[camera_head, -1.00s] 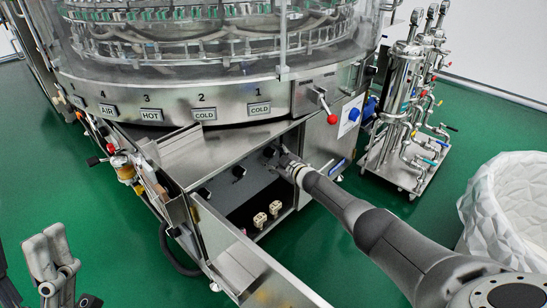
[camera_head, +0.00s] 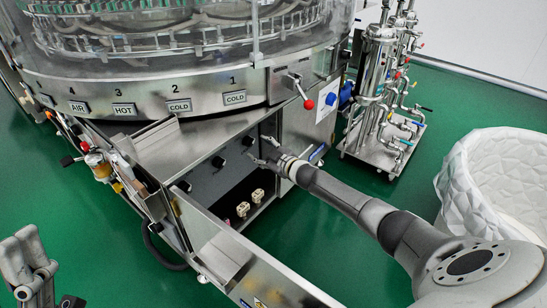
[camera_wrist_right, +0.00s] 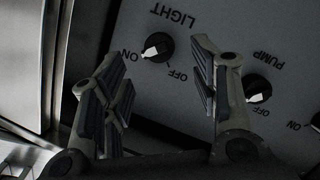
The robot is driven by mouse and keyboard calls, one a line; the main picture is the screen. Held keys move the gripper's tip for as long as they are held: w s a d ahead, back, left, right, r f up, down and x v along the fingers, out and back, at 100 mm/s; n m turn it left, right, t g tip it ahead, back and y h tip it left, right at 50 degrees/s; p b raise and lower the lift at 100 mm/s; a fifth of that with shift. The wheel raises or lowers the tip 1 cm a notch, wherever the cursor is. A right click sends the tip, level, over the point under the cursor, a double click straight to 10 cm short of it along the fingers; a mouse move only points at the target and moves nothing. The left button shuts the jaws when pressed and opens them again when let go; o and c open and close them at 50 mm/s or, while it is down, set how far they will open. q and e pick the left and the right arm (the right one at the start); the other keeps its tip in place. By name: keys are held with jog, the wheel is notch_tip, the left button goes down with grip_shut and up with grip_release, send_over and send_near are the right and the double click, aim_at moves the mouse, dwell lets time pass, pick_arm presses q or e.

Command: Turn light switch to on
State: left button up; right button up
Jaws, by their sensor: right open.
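The light switch (camera_wrist_right: 158,47) is a black knob with a white pointer on a grey panel, upside down in the right wrist view. Its white end lies toward the ON label at the left; OFF is below right. My right gripper (camera_wrist_right: 160,75) is open, its fingers either side of the knob's line of view, with no visible contact. In the head view my right gripper (camera_head: 262,152) reaches into the open cabinet beside the dark knobs; which one is the light switch is unclear there. My left gripper (camera_head: 27,262) is at the lower left, away from the cabinet; its opening is unclear.
The pump knob (camera_wrist_right: 257,89) sits beside the right finger in the wrist view. The cabinet's open door (camera_head: 225,250) stands in front of the cabinet. A red-knobbed lever (camera_head: 308,104) is above right. A white bin (camera_head: 460,190) stands close to my right arm.

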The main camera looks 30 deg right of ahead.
jog(key=v, duration=0.6)
jog(key=shift+s+a, duration=0.1)
jog(key=shift+f, duration=0.1)
dwell(0.5)
